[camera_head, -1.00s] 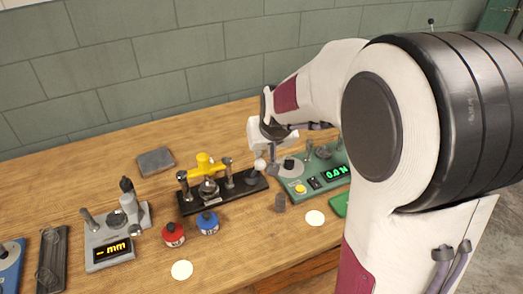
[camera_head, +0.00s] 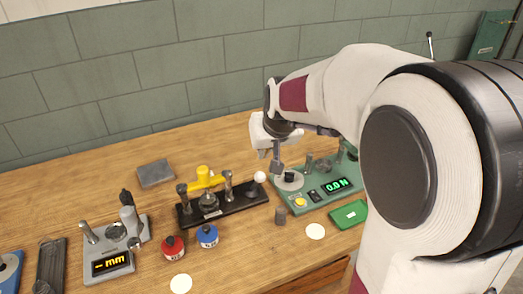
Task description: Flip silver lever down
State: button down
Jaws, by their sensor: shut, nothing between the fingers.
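A black coiler base (camera_head: 238,204) carries a yellow part (camera_head: 205,177), grey posts and a short arm ending in a white ball (camera_head: 260,177) at its right end. I cannot clearly make out which part is the silver lever; the arm with the white ball may be it. My gripper (camera_head: 277,168) is shut and empty. It points down just right of the white ball and slightly above it in the picture, near the left end of the green force tester (camera_head: 318,193). A small gap shows between the fingertips and the ball.
A grey gauge (camera_head: 110,263) with a "mm" display stands at left. Red (camera_head: 172,247) and blue (camera_head: 207,236) bottles stand in front of the coiler. The front-middle wood is mostly clear.

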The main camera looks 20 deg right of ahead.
jog(key=s+r, duration=0.3)
jog(key=s, duration=0.2)
jog(key=shift+s+a, duration=0.2)
jog(key=shift+s, duration=0.05)
dwell(0.7)
jog(key=s+a+n, duration=0.1)
jog(key=s+a, duration=0.3)
jog(key=s, duration=0.7)
jog(key=s+a+n, duration=0.1)
jog(key=s+a, duration=0.4)
jog(key=s, duration=0.6)
jog(key=shift+a+g+y, duration=0.15)
jog(key=shift+g+y, duration=0.25)
